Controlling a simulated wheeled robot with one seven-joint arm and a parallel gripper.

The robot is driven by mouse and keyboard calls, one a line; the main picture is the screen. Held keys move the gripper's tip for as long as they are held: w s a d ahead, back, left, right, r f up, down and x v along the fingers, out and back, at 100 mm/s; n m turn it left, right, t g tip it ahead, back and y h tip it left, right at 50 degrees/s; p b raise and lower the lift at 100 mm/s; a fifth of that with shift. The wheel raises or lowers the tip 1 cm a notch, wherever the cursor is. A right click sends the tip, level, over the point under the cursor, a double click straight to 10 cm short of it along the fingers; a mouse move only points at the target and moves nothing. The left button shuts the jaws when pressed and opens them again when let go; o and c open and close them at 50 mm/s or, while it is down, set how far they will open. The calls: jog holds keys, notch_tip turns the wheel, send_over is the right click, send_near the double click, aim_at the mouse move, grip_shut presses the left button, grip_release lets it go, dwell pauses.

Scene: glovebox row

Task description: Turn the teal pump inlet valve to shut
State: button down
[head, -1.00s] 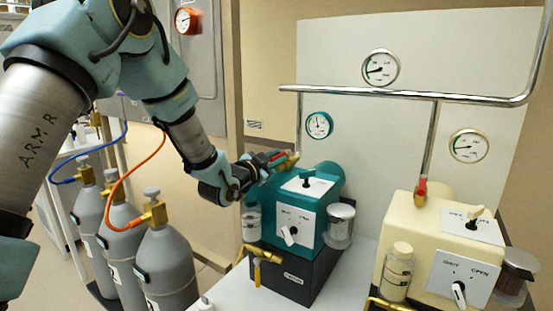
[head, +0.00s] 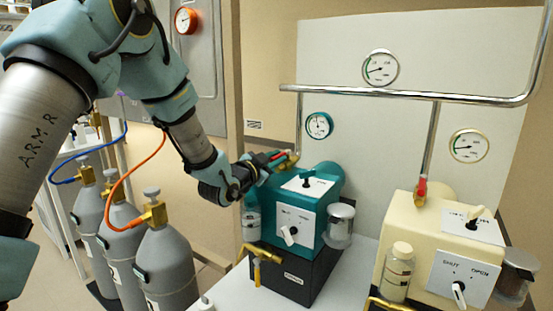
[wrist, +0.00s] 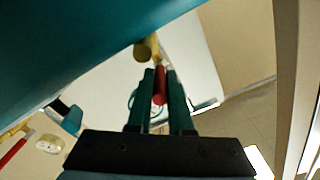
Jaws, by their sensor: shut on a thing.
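The teal pump (head: 327,185) stands on a dark base on the white bench, centre in the head view. Its teal body fills the upper left of the wrist view (wrist: 70,45). A brass valve with a red lever (wrist: 160,90) sits behind the pump's top, below a thin vertical pipe. My gripper (head: 280,159) reaches in from the left over the pump's back left. In the wrist view its two dark teal fingers (wrist: 160,100) lie on either side of the red lever, shut on it. The brass part (wrist: 143,49) shows past the fingertips. The pump's front panel (head: 291,227) has a white knob and lettering.
A cream pump (head: 420,250) with its own red lever (head: 421,190) stands to the right. Gas cylinders (head: 170,255) with hoses stand at the left. A panel with gauges (head: 380,68) and a horizontal pipe is behind. A brass tap (head: 259,255) juts out at the front left.

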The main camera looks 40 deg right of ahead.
jog(key=shift+w+g, duration=0.15)
jog(key=shift+g, duration=0.15)
jog(key=shift+w+a+f+m+g+h+b, duration=0.15)
jog(key=shift+w+m+g+b, duration=0.2)
jog(key=shift+m+g, duration=0.35)
jog(key=shift+w+r+m+g+h+b, duration=0.1)
jog(key=shift+w+m+g+h+b, duration=0.1)
jog(key=shift+w+m+g, duration=0.45)
jog(key=m+g, duration=0.1)
jog(key=g, duration=0.2)
jog(key=w+m+g, duration=0.1)
jog(key=m+g, duration=0.1)
jog(key=g, duration=0.1)
jog(key=shift+w+p, duration=0.2)
jog(key=shift+p, duration=0.1)
jog(key=m+g+y, duration=0.1)
jog(key=w+m+g+y, duration=0.1)
jog(key=g, duration=0.1)
jog(key=d+m+g+y, duration=0.1)
jog(key=g, duration=0.1)
jog(key=shift+w+m, duration=0.25)
jog(key=shift+m, duration=0.1)
jog(key=shift+w+d+m+g+y, duration=0.25)
jog(key=shift+m+g+y, duration=0.4)
jog(key=shift+g, duration=0.15)
jog(key=shift+w+d+m+g+y, duration=0.25)
jog(key=shift+m+g+y, duration=0.25)
jog(key=shift+m+g, duration=0.2)
